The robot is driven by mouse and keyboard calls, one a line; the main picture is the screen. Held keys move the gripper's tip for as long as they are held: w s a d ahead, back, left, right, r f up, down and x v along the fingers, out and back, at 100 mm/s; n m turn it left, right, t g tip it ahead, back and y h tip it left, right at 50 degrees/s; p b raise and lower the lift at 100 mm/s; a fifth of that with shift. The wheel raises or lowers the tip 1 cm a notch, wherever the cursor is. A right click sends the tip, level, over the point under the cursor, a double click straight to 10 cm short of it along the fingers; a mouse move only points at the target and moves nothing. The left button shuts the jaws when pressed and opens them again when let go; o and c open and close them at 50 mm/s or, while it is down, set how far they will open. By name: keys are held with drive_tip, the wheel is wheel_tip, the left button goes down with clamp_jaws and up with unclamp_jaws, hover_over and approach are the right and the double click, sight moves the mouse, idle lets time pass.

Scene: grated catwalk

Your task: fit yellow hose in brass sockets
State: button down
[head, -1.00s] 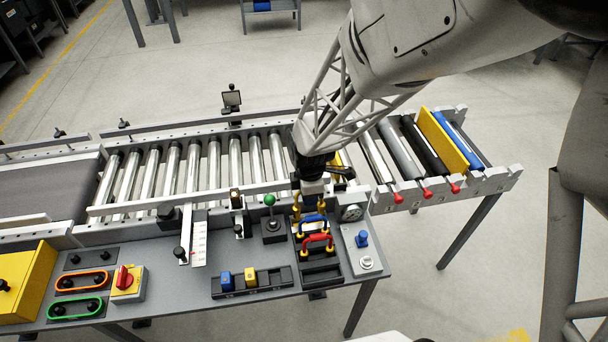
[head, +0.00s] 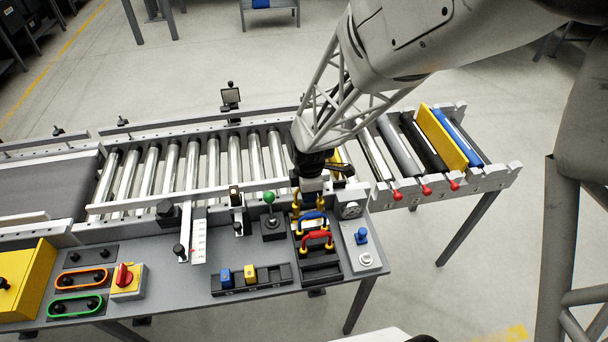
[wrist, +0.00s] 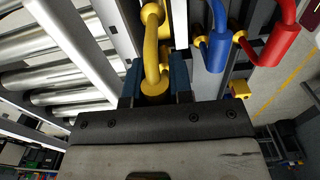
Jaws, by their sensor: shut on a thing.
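The yellow hose (wrist: 152,60) is a short bent piece with brass-coloured ends, held between my gripper's two blue-edged fingers. My gripper (wrist: 157,88) is shut on it. In the head view my gripper (head: 312,188) is over the far end of the black socket panel (head: 322,270), and part of the yellow hose (head: 296,200) shows at its left. The blue hose (head: 312,217) and the red hose (head: 318,236) arch across the panel in front of it, with brass ends. I cannot tell whether the yellow hose's ends are in their sockets; my gripper hides much of that spot.
A green-knobbed lever (head: 269,198) stands just left of the panel. A gauge (head: 350,210) and a blue knob (head: 361,236) are to its right. The roller conveyor (head: 195,165) runs behind. Bare grey table (head: 180,290) lies at the front left.

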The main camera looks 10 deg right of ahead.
drive_tip(key=shift+f, duration=0.4)
drive_tip(key=shift+f, duration=0.35)
drive_tip(key=shift+f, duration=0.7)
drive_tip(key=shift+f, duration=0.7)
drive_tip(key=shift+f, duration=0.15)
drive_tip(key=c, duration=0.5)
unclamp_jaws()
